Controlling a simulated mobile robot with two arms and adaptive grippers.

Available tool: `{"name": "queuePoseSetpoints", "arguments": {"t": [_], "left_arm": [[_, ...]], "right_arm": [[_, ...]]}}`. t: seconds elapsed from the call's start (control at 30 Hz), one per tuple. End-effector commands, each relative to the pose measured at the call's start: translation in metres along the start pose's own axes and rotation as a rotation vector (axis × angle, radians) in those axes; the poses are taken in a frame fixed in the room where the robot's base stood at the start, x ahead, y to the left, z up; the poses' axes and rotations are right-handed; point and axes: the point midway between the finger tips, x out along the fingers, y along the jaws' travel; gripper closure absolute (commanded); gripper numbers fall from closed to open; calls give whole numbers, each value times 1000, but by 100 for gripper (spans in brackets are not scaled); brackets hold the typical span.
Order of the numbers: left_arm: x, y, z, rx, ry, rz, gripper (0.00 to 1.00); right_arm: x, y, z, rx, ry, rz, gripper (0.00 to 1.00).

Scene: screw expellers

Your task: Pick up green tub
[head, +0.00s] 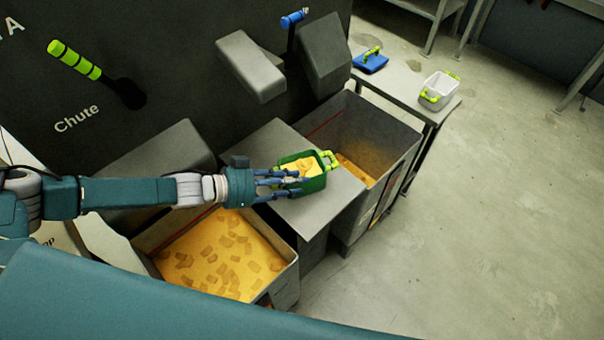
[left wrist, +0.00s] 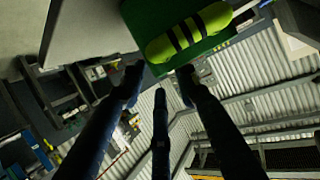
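The green tub (head: 316,184) holds yellow material and sits on a grey ledge between two bins. A bright green handle (head: 330,160) shows on its far right side. My left gripper (head: 295,182) reaches in from the left, its fingers at the tub's near left side. In the left wrist view, the fingers (left wrist: 160,82) are spread with nothing between them. A yellow-green handle with black bands (left wrist: 188,32) and part of the green tub (left wrist: 150,14) lie just beyond the fingertips. Whether any finger touches the tub is unclear. My right gripper is not in view.
A bin of yellow material (head: 222,258) is below my left arm, and another bin (head: 375,135) is behind the ledge. The grey ledge (head: 262,145) has bare room. A side table (head: 415,82) bears a white tub (head: 439,90) and a blue item (head: 370,62).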

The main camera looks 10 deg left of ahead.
Motion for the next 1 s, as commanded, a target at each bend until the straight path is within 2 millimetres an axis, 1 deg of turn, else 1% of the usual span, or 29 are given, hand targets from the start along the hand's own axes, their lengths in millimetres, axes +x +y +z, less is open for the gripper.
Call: {"name": "queuePoseSetpoints", "arguments": {"t": [0.1,0.2,0.3,0.4,0.57,0.63,0.73,0.77,1.0], "left_arm": [[19,3,-2,-1,2,4,69],[34,3,0,-1,1,3,69],[44,2,0,-1,0,2,69],[47,2,1,-1,0,2,69],[47,2,1,-1,-1,1,69],[47,2,1,-1,0,1,79],[47,2,1,-1,0,1,99],[47,2,1,-1,0,1,100],[47,2,0,0,1,2,100]], "right_arm": [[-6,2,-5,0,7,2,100],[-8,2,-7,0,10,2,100],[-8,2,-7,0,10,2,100],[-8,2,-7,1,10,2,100],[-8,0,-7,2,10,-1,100],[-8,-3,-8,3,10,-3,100],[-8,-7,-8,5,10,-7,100],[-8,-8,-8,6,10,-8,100],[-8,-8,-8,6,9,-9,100]]}}
